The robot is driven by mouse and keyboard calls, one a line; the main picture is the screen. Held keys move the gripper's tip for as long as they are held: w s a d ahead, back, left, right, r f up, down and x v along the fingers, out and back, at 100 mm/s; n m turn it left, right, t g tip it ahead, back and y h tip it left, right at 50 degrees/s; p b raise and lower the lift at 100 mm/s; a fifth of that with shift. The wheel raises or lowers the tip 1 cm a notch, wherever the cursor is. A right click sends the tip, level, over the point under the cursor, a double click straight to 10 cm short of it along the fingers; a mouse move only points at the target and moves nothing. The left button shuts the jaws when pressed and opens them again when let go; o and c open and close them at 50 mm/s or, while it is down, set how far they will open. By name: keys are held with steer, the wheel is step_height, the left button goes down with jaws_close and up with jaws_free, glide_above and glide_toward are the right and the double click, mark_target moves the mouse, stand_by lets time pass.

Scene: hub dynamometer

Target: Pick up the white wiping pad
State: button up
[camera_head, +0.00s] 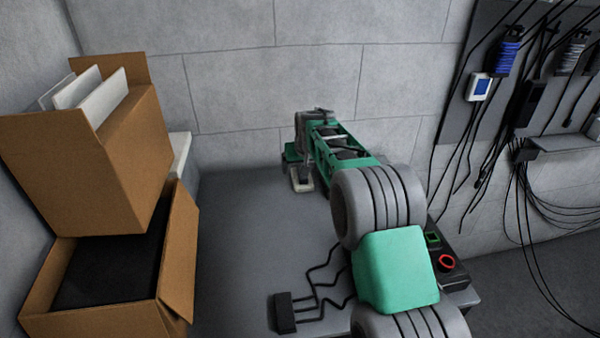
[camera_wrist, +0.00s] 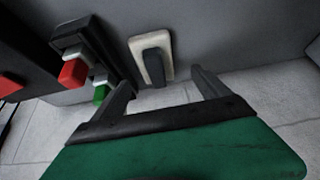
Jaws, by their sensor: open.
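The white wiping pad (camera_wrist: 152,60) shows in the wrist view as a cream-white rounded slab with a dark grey block on top. It lies on a grey surface. In the head view a small pale piece that looks like the pad (camera_head: 301,184) shows beside the far end of my arm, partly hidden by it. My gripper (camera_wrist: 158,78) is open and empty in the wrist view. Its two fingers point towards the pad's near end, one to each side. I cannot tell whether they touch the pad. The fingertips do not show clearly in the head view.
A dark box with a red connector (camera_wrist: 73,72) and a green connector (camera_wrist: 101,93) stands left of the pad. Cardboard boxes (camera_head: 120,165) are stacked at left. A dark block (camera_head: 284,312) with cables lies on the grey bench (camera_head: 235,230). Cables hang on the right wall.

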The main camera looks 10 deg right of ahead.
steer(key=x, duration=0.2)
steer(key=p+x, duration=0.1)
steer(key=x, duration=0.1)
steer(key=p+x, duration=0.1)
steer(key=x, duration=0.1)
steer(key=shift+d+f, duration=0.1)
steer(key=shift+d, duration=0.25)
steer(key=shift+c, duration=0.5)
steer(key=c, duration=1.4)
